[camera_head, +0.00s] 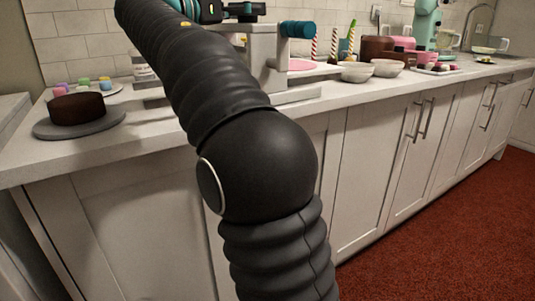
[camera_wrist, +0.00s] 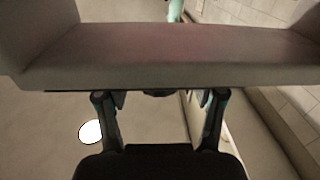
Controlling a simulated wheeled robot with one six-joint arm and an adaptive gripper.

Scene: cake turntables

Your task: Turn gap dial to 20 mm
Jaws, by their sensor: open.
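A pale grey machine (camera_head: 262,48) stands on the counter at the top middle of the head view. A teal cylindrical knob (camera_head: 298,29) sticks out at its upper right; I cannot tell whether this is the gap dial, and no scale or number is readable. In the wrist view my gripper (camera_wrist: 160,98) is open, its two dark fingers wide apart with nothing between them. A broad pale block (camera_wrist: 170,57) crosses the wrist view just past the fingertips; contact cannot be told. A small teal part (camera_wrist: 175,10) shows beyond it. In the head view my arm hides part of the machine.
A dark cake (camera_head: 77,108) sits on a grey turntable (camera_head: 50,130) at the left of the counter. White bowls (camera_head: 387,68), striped candles, pink and brown items and a teal mixer (camera_head: 424,25) stand to the right. The counter front (camera_head: 160,136) is clear.

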